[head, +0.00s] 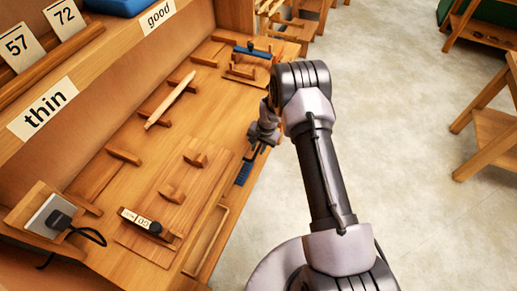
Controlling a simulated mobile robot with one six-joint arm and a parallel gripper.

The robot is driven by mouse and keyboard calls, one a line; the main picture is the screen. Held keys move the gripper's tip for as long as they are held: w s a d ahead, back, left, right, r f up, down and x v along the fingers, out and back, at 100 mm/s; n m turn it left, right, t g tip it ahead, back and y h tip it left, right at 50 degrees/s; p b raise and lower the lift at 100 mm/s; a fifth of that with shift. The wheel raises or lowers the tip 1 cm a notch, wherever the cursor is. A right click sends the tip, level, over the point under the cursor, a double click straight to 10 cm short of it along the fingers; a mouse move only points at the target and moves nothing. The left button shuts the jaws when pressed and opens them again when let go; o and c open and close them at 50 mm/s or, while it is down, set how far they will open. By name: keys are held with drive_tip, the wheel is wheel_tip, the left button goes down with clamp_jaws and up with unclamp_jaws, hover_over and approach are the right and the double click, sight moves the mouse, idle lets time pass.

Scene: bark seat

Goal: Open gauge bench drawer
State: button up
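The wooden gauge bench (215,103) fills the left half of the head view, with its front edge running diagonally from lower left to upper middle. A pale wooden bar (207,243) runs along the lower front edge; I cannot tell whether it is a drawer handle. My gripper (247,165) points down at the bench's front edge, just beyond that bar's upper end. A dark blue ribbed piece (242,174) shows at its fingertips; I cannot tell if it is a finger pad or a handle. The drawer front is hidden by the viewing angle and my arm.
On the bench lie a pale stick (170,100), a blue-topped tool (253,51) and a dark gauge with a cable (60,220). Signs read "thin" (43,109) and "good" (157,15). Open floor (400,130) lies right; wooden stands (490,130) are at the far right.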

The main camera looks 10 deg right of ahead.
clamp_jaws()
idle(1.4)
